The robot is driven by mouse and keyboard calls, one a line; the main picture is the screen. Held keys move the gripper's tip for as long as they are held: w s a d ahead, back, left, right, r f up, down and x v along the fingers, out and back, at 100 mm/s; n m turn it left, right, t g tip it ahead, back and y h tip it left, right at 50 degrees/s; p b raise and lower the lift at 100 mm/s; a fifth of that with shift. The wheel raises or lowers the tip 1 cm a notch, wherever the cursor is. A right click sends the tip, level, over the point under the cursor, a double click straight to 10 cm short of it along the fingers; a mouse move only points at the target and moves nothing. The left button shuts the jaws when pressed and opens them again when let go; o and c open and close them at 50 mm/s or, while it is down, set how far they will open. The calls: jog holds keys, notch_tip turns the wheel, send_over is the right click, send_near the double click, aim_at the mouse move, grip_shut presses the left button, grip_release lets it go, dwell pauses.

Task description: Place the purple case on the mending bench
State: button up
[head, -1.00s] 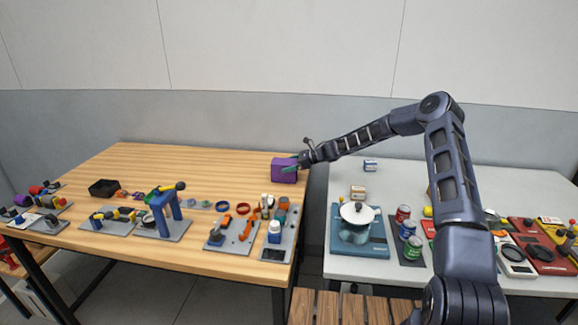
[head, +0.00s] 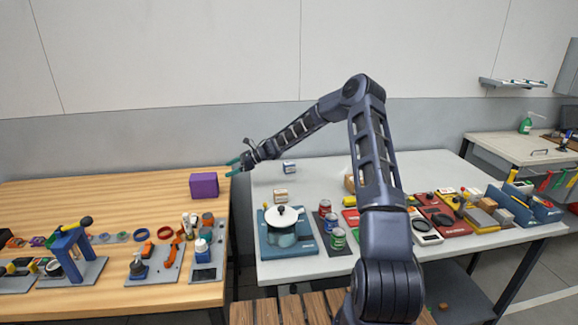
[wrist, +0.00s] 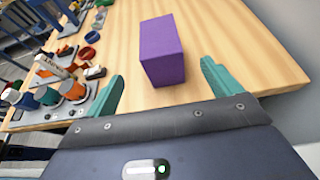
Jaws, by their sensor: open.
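The purple case (head: 204,185) stands upright on the bare back right part of the wooden-topped bench (head: 120,190), near its right edge. In the wrist view the case (wrist: 162,50) lies beyond the fingertips, with bare wood around it. My gripper (head: 232,167) is open and empty, just right of the case and apart from it, over the gap between the two tables. Its two green fingers also show in the wrist view (wrist: 160,80), spread with nothing between them. The frames carry no label telling which table is the mending bench.
Tool boards and a blue arch-shaped stand (head: 72,255) fill the wooden bench's front. On the right, a grey-white table (head: 400,180) holds a pot (head: 283,222), cans (head: 337,238) and trays. A slatted wooden surface (head: 300,308) is at the bottom.

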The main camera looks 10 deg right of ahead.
jog(key=d+r+m+t+h, duration=0.6)
jog(key=d+r+m+t, duration=0.4)
jog(key=r+m, duration=0.55)
jog(key=s+d+r+m+h, duration=0.4)
jog(key=s+d+r+m, duration=0.15)
jog(key=d+m, duration=0.25)
jog(key=s+d+r+m+h, duration=0.4)
jog(key=s+d+r+m, duration=0.1)
jog(key=s+d+m, duration=0.25)
jog(key=s+d+r+m+g+h, duration=0.1)
jog(key=s+d+m, duration=0.45)
jog(key=s, duration=0.35)
jog(key=s+d+r+m+g+h, duration=0.1)
jog(key=s+d+r+m, duration=0.1)
jog(key=s+d+m, duration=0.45)
jog(key=s+a+f+m+g+y, duration=0.1)
jog(key=s+m, duration=0.4)
jog(key=s, duration=0.6)
jog(key=s+a+f+m+g+y, duration=0.1)
jog(key=s+f+m, duration=0.3)
jog(key=s, duration=0.7)
jog(key=shift+s+m+g+y, duration=0.3)
jog(key=shift+m+g, duration=0.4)
jog(key=shift+m, duration=0.3)
